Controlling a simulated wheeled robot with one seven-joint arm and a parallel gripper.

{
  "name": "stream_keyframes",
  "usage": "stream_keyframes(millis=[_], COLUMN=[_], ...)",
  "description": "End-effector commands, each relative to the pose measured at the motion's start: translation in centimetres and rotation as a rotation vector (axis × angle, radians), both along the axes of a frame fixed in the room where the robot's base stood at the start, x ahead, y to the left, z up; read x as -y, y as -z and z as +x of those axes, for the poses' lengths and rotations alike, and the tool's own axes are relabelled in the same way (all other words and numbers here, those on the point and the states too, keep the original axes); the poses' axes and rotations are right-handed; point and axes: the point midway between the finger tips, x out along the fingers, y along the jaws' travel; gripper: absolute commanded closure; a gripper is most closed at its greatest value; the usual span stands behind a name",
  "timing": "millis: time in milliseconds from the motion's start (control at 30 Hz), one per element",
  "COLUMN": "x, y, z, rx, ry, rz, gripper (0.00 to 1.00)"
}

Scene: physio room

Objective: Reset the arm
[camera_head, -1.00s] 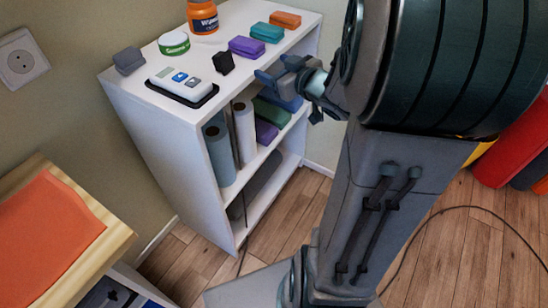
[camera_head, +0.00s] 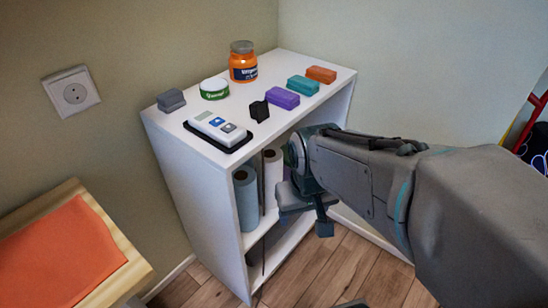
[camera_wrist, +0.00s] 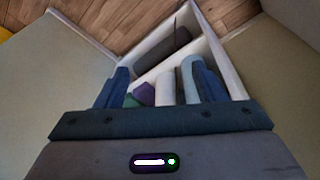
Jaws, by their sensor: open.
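My gripper (camera_head: 304,218) is in front of the open side of the white shelf unit (camera_head: 170,150), below its top board. Its two fingers point down and stand apart, with nothing seen between them. In the wrist view my gripper (camera_wrist: 162,84) shows both blue fingers spread, with the shelf's inside beyond them. My arm reaches in from the right of the head view and hides part of the shelf's right side.
On the shelf top stand an orange jar (camera_head: 243,62), a green-white tub (camera_head: 214,89), a grey block (camera_head: 171,100), a device on a black tray (camera_head: 248,140), a black piece (camera_head: 260,110) and purple (camera_head: 282,98), teal (camera_head: 303,85) and orange (camera_head: 321,74) blocks. Rolls (camera_head: 247,200) stand inside.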

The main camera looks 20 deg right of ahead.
Motion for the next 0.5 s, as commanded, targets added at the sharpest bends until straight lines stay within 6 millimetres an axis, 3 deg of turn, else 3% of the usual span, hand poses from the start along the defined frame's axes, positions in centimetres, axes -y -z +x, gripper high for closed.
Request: stream_keyframes(millis=[133,500], x=[-0.99,-1.01], y=[-0.05,-0.47], z=[-1.35,-1.42], rx=[-0.051,-0.053], ry=[-0.015,-0.014], rz=[0.027,0.028], gripper=[0.37,0.37])
